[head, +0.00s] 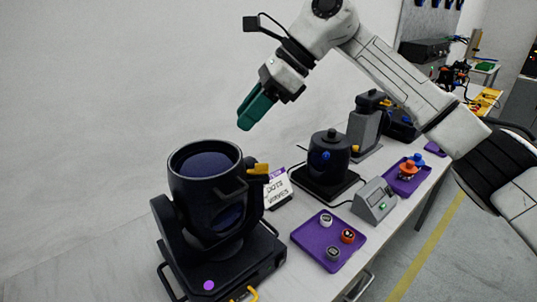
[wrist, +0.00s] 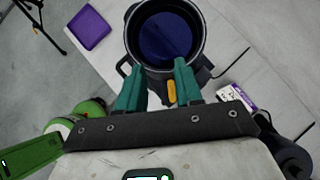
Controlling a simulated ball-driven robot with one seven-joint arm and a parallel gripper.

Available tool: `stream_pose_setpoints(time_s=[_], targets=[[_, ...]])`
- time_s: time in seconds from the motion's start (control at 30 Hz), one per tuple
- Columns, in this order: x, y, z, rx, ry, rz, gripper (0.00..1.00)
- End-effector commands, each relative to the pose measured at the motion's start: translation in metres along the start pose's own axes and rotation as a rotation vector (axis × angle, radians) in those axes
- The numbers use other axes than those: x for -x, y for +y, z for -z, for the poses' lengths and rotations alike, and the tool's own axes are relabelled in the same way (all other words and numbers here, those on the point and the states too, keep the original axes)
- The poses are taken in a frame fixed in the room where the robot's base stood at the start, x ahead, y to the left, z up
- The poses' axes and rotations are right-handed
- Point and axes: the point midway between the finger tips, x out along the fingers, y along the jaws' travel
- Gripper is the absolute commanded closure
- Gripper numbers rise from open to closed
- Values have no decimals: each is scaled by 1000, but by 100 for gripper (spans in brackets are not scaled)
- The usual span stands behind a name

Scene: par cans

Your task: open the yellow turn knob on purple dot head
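The purple dot head is a black moving-head lamp (head: 205,185) at the front left of the bench, its round dark-blue lens facing up. A purple dot (head: 208,285) marks its base. The yellow turn knob (head: 258,169) sticks out on the right side of the lamp's upper body. My gripper (head: 250,115), with teal fingers, hangs above the lamp, apart from it. In the wrist view my gripper (wrist: 160,68) is open and empty. There the yellow knob (wrist: 171,92) shows between the fingers, nearer the right one, with the lens (wrist: 165,37) beyond.
A white sign (head: 277,190) stands behind the lamp. A second black fixture (head: 328,160) with a blue mark stands farther back. A purple tray (head: 302,232) with small round pieces and a grey box (head: 375,201) lie to the right. The air around my gripper is clear.

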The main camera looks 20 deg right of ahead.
Motion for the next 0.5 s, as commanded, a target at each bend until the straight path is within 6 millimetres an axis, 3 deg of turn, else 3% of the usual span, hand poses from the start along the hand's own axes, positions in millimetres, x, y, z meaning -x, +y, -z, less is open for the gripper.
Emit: stream_pose_setpoints(time_s=[0.1,0.23,0.37,0.5], targets=[[25,-6,36,-8,198,5,65],[37,-7,54,-18,294,-2,65],[31,-6,59,-19,308,-7,65],[11,-6,64,-19,304,-9,65]])
